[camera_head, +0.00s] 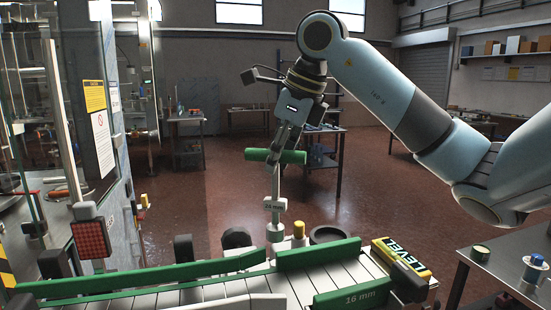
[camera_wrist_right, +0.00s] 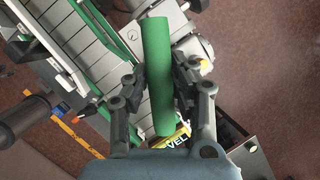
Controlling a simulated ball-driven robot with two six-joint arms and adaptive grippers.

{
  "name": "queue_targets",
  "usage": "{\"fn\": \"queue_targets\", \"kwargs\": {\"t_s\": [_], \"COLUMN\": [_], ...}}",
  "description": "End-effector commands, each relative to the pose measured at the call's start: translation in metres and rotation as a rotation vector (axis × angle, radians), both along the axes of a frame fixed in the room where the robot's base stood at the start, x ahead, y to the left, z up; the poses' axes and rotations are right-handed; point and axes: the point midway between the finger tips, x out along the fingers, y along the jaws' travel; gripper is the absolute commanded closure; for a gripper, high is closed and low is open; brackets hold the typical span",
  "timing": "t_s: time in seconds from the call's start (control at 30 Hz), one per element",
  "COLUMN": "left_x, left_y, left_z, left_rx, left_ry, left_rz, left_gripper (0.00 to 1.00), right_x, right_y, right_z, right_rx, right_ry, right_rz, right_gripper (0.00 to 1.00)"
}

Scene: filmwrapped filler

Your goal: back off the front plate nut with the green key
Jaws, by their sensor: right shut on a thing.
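The green key (camera_head: 292,157) is a T-shaped tool with a green crossbar, a pale upright shaft with a small size tag, and a round socket (camera_head: 275,233) at the bottom. My right gripper (camera_head: 279,153) is shut on the green crossbar from above; the shaft hangs about upright. In the right wrist view the crossbar (camera_wrist_right: 158,75) lies between the two fingers. The socket is down at the far edge of the slatted conveyor, beside a yellow-capped post (camera_head: 298,230). The front plate nut is not visible; I cannot tell whether the socket sits on it. My left gripper is not in view.
A slatted conveyor (camera_head: 290,280) with green guide rails (camera_head: 318,254) runs across the front. A black ring (camera_head: 327,235) stands right of the post. A yellow level (camera_head: 400,257) lies at the right end. A side table (camera_head: 500,262) holds small items. Glass-panelled machinery (camera_head: 100,130) stands left.

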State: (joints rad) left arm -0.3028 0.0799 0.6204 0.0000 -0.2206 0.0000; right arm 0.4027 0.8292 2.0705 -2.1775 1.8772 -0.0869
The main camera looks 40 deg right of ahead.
Motion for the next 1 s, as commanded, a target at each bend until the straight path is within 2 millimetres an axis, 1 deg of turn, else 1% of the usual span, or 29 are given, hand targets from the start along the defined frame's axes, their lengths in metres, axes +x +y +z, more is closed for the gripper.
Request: {"fn": "queue_targets", "kwargs": {"t_s": [0.17,0.4,0.53,0.67,1.0], "left_x": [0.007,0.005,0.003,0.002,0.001], "left_y": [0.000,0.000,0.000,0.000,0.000], "left_z": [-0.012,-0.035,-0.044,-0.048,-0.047], "left_rx": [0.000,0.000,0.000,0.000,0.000], "left_ry": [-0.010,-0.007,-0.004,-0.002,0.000], "left_rz": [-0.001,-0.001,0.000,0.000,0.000], "left_gripper": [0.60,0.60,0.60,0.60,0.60], "right_x": [0.000,0.000,0.000,0.000,0.000], "right_y": [0.000,0.000,0.000,0.000,0.000], "right_z": [-0.014,-0.038,-0.048,-0.052,-0.051], "right_rx": [-0.001,-0.001,-0.001,-0.001,-0.001], "right_ry": [0.000,0.000,0.000,0.000,0.000], "right_rz": [0.000,0.000,0.000,0.000,0.000], "right_gripper": [1.00,1.00,1.00,1.00,1.00]}}
